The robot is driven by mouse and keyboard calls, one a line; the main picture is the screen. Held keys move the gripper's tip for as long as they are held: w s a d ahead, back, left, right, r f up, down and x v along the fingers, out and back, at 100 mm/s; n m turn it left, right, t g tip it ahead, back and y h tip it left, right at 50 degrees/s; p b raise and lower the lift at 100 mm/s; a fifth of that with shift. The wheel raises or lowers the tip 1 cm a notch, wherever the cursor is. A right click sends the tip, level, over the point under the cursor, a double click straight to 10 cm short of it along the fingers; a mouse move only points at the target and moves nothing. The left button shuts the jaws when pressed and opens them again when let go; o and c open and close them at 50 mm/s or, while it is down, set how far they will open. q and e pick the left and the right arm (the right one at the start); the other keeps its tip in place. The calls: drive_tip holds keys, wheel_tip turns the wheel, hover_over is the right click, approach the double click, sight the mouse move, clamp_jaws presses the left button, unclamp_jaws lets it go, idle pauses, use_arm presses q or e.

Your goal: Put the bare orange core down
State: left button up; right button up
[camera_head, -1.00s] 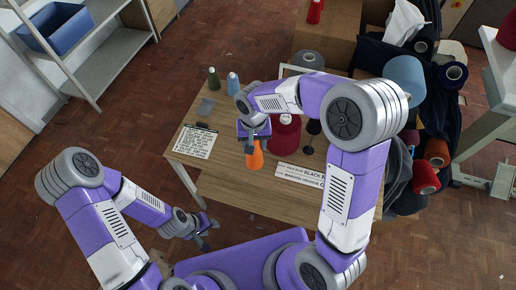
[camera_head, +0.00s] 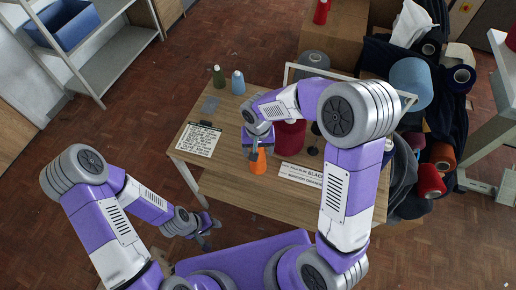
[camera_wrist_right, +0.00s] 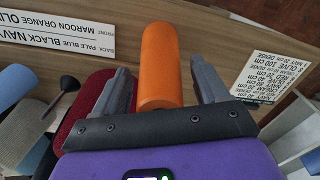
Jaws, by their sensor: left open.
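The bare orange core (camera_head: 258,164) is upright at the wooden table (camera_head: 225,190), near its front part; whether its base touches the top I cannot tell. My right gripper (camera_head: 254,147) is over its upper part. In the right wrist view the core (camera_wrist_right: 160,65) lies between the two fingers of the right gripper (camera_wrist_right: 163,70). A narrow gap shows on each side, so the jaws look open around it. My left gripper (camera_head: 208,230) is open and empty, low in front of the table's left side, away from the core.
A maroon spool (camera_head: 290,135) stands behind the core, beside a dark stand (camera_head: 315,148). A label strip (camera_head: 302,174) lies right of the core. A text card (camera_head: 198,139) lies at left, with green (camera_head: 218,76) and pale blue (camera_head: 238,82) cones behind. The front table strip is clear.

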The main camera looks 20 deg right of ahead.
drive_tip(key=shift+r, duration=0.1)
wheel_tip(320, 180, up, 12)
drive_tip(key=p, duration=0.3)
drive_tip(key=shift+r, duration=0.1)
idle(0.6)
